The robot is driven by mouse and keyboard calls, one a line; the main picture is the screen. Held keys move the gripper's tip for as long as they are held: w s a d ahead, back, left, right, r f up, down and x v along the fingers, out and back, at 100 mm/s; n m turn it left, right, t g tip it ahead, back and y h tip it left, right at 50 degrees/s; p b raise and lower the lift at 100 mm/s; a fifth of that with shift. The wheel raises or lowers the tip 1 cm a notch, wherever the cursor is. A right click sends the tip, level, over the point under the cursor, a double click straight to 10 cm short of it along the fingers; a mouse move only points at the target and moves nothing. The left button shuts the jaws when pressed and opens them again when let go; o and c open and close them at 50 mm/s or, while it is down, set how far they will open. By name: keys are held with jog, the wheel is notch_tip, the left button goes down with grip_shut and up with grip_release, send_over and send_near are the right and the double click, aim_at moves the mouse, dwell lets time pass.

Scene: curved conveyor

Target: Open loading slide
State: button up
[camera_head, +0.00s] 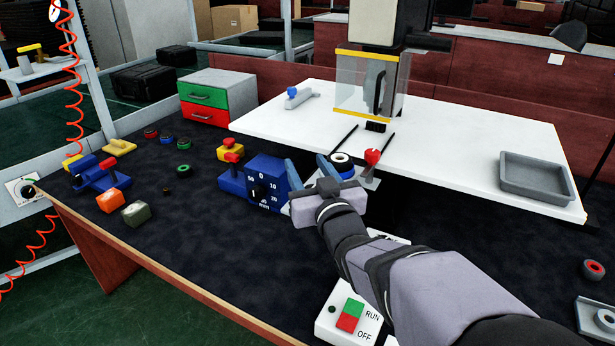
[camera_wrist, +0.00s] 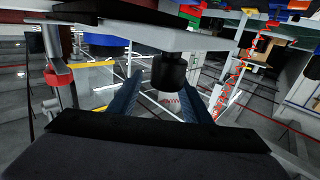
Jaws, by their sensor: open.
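My gripper (camera_head: 311,168) is open, near the front edge of the white table, between the blue dial box and the red ball knob. In the wrist view its two blue fingers (camera_wrist: 162,98) stand apart. A black cylindrical knob (camera_wrist: 170,72) shows between and above them, below a pale plate (camera_wrist: 150,36); I cannot tell whether the fingers touch it. The red ball knob (camera_head: 372,157) stands just right of the gripper. Two dark rails (camera_head: 343,139) with a black block (camera_head: 375,126) lie before the clear guarded station (camera_head: 366,88). I cannot tell for sure which part is the loading slide.
A blue dial box (camera_head: 268,182) stands close left of my gripper. A blue ring part (camera_head: 342,160) sits just right of the fingers. A RUN/OFF switch box (camera_head: 349,313) is in front. A grey tray (camera_head: 538,176) lies right on the white table (camera_head: 460,155). Loose parts lie left.

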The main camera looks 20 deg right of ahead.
notch_tip(320, 180, up, 7)
jog(key=shift+p, duration=0.4)
jog(key=shift+f, duration=0.1)
jog(key=w+a+f+n+g+y+p, duration=0.1)
jog(key=w+a+f+n+g, duration=0.1)
jog(key=w+a+f+g, duration=0.3)
jog(key=w+a+f+n+g, duration=0.1)
jog(key=w+a+f+n, duration=0.15)
jog(key=f, duration=0.45)
jog(key=s+a+f+n+g+p, duration=0.35)
jog(key=s+a+f+g, duration=0.35)
jog(key=f, duration=0.3)
jog(key=s+d+r+m+g+p, duration=0.1)
jog(key=s+d+m+p, duration=0.1)
jog(key=s, duration=0.7)
jog(key=s+d+r+m+g+p, duration=0.1)
jog(key=s+d+m+g+p, duration=0.1)
jog(key=s+d+p, duration=0.3)
jog(key=s+d+r+m+g+h+p, duration=0.1)
jog(key=s+d+m+p, duration=0.3)
jog(key=s, duration=0.8)
jog(key=shift+s+r+g+p, duration=0.3)
jog(key=shift+r+g, duration=0.15)
jog(key=shift+g, duration=0.05)
